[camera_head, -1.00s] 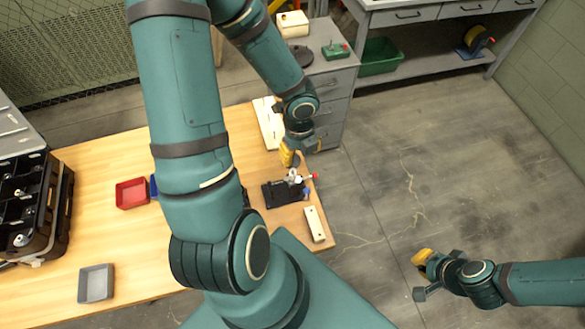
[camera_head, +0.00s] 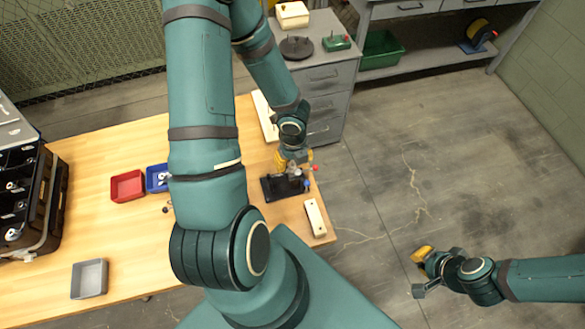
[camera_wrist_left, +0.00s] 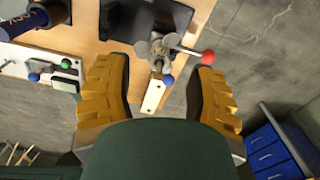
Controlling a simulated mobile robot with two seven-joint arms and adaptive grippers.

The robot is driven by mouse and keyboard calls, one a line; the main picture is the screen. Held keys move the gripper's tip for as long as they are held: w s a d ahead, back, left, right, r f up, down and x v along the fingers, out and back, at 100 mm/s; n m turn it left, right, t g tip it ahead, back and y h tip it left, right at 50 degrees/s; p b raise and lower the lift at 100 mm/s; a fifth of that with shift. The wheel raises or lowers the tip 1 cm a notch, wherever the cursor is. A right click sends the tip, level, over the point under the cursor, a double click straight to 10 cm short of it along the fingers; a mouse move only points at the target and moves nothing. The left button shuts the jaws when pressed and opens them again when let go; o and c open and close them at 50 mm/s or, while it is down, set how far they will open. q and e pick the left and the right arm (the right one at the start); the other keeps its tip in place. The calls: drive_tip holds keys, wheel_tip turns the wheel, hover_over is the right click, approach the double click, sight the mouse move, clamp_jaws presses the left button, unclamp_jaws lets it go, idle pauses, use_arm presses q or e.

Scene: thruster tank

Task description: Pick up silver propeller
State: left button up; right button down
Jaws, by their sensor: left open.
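A silver metal part (camera_wrist_left: 157,52) sits on a black base (camera_head: 270,188) near the table's right end. Its arms carry a red ball (camera_wrist_left: 208,57) and a blue ball (camera_wrist_left: 168,80). I cannot tell whether this part is the silver propeller or a clamp holding it. My left gripper (camera_head: 287,160) is just over it; in the left wrist view its two yellow fingers (camera_wrist_left: 160,92) are spread wide, with the part between and ahead of them. My right gripper (camera_head: 420,270) is off to the right above the floor, away from the table; its opening is unclear.
A black crate (camera_head: 52,205) with several small silver parts stands at the table's left. A red bin (camera_head: 127,186), blue bin (camera_head: 156,178) and grey bin (camera_head: 89,279) lie on the table. A pale block (camera_head: 316,218) lies by the right edge. A grey cabinet (camera_head: 331,75) stands behind.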

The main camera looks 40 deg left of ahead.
sight(292, 165)
use_arm(q)
wheel_tip(292, 165, down, 3)
drive_tip(key=shift+a+b, duration=0.15)
drive_tip(key=shift+b, duration=0.3)
drive_tip(key=shift+c, duration=0.2)
clamp_jaws()
drive_tip(key=shift+r, duration=0.1)
wheel_tip(292, 165, up, 9)
drive_tip(key=p, duration=0.4)
drive_tip(key=shift+r+p, duration=0.35)
drive_tip(key=shift+r, duration=0.15)
drive_tip(key=shift+f, duration=0.1)
